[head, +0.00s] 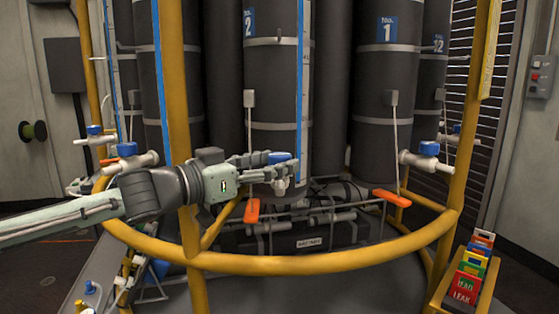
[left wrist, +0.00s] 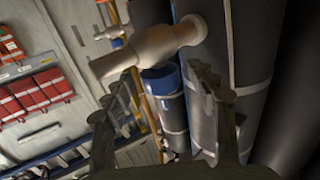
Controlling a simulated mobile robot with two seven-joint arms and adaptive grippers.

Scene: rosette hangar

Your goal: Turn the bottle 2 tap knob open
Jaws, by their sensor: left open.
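The bottle labelled 2 (head: 262,92) is a dark grey cylinder with a blue number plate at the back centre. Its tap has a blue knob (head: 279,157) on a pale body (head: 281,183). My left gripper (head: 270,170) reaches in from the left, and its fingertips overlap the tap in the head view. In the left wrist view the pale tap body (left wrist: 150,50) crosses in front of the open fingers (left wrist: 165,105), and the blue knob (left wrist: 162,80) shows between them. I cannot tell whether the fingers touch the knob. My right gripper is not in view.
A yellow guard rail (head: 310,263) curves in front of the bottles, and a yellow post (head: 175,90) stands close to my left forearm. The bottle labelled 1 (head: 384,90) has its own blue-knobbed tap (head: 428,150) on the right. Coloured tags (head: 470,270) stand at lower right.

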